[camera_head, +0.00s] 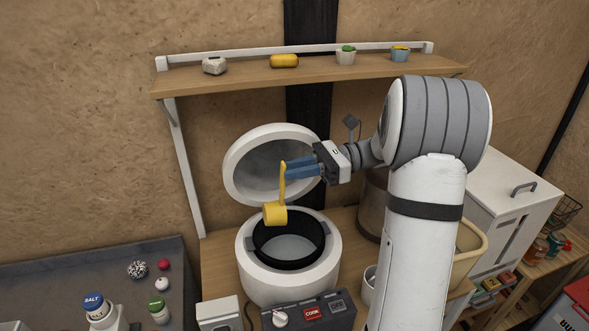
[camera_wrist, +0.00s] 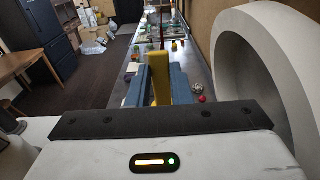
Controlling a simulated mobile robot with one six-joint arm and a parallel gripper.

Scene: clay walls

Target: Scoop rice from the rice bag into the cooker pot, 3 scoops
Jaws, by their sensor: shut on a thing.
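My gripper (camera_head: 301,168) is shut on the handle of a yellow scoop (camera_head: 275,213). The scoop hangs upright above the opening of the cooker pot; I cannot see into its cup. The white cooker (camera_head: 262,285) stands on the wooden counter with its round lid (camera_head: 243,178) raised behind. Its black pot (camera_head: 262,243) shows a pale surface inside. In the wrist view the yellow handle (camera_wrist: 160,78) stands between the blue fingers. A tan, open-topped container (camera_head: 470,250), perhaps the rice bag, is partly hidden behind my arm.
A control box (camera_head: 310,313) with a COOK button sits in front of the cooker. A shelf (camera_head: 230,80) with small items runs above. A salt shaker (camera_head: 95,305) and small balls are on the grey counter at left. A white cabinet (camera_head: 510,210) stands at right.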

